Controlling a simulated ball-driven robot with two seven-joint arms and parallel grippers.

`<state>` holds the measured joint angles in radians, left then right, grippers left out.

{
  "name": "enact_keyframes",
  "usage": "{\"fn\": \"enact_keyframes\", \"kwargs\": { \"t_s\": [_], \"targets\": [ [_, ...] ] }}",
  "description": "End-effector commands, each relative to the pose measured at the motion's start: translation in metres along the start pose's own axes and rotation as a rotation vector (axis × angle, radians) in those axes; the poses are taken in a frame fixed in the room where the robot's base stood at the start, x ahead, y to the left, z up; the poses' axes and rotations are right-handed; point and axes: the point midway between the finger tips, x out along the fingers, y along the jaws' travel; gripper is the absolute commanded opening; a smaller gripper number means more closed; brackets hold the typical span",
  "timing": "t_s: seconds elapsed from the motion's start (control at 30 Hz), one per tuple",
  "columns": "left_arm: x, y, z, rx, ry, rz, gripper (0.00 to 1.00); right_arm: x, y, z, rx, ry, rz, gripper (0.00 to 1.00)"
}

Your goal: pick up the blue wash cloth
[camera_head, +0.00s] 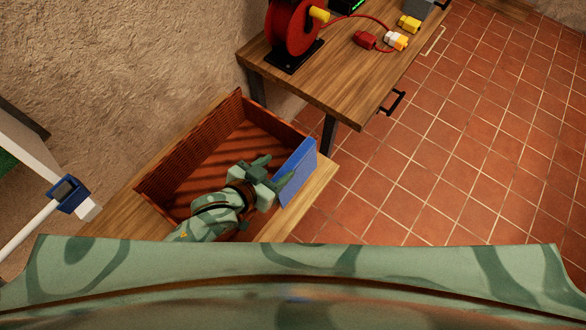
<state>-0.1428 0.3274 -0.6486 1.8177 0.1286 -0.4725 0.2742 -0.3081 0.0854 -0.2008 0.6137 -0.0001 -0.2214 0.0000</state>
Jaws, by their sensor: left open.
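The blue wash cloth (297,172) hangs over the right end wall of a brown wicker basket (185,166). It shows as a flat blue panel. My left gripper (277,172) is open at the right part of the basket, its fingers close to the cloth's left side. I cannot tell whether a finger touches the cloth. My left arm covers the near side of the basket. My right gripper is not in view.
The basket stands on a wooden bench (322,178). A higher wooden table (340,72) behind it bears a red reel (291,25) and red, yellow and white connectors. A blue-headed mop or tool (66,192) stands at left. Tiled floor (450,150) is open at right.

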Motion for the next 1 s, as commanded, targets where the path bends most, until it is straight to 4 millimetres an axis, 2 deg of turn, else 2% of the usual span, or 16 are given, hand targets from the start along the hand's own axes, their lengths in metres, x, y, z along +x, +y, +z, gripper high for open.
{"fn": "enact_keyframes", "kwargs": {
  "t_s": [0.17, 0.37, 0.5, 0.77, 0.93, 0.97, 1.0],
  "targets": [
    [0.015, 0.001, 0.001, -0.001, 0.001, 0.0, 0.52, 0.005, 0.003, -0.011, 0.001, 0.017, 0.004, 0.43],
    [0.046, 0.007, 0.012, -0.001, 0.0, 0.001, 0.52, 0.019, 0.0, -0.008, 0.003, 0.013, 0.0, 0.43],
    [0.062, 0.006, 0.01, 0.0, 0.0, 0.001, 0.52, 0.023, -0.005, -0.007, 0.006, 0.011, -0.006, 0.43],
    [0.064, 0.006, 0.009, 0.0, 0.0, 0.001, 0.52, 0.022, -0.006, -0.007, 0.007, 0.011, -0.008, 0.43],
    [0.064, 0.006, 0.009, 0.0, 0.0, 0.001, 0.05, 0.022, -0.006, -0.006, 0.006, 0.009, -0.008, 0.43],
    [0.064, 0.006, 0.009, 0.0, 0.0, 0.001, 0.0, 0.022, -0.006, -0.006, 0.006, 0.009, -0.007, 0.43],
    [0.064, 0.006, 0.009, 0.0, 0.0, 0.001, 0.0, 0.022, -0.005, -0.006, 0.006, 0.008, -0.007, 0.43]
  ]
}}
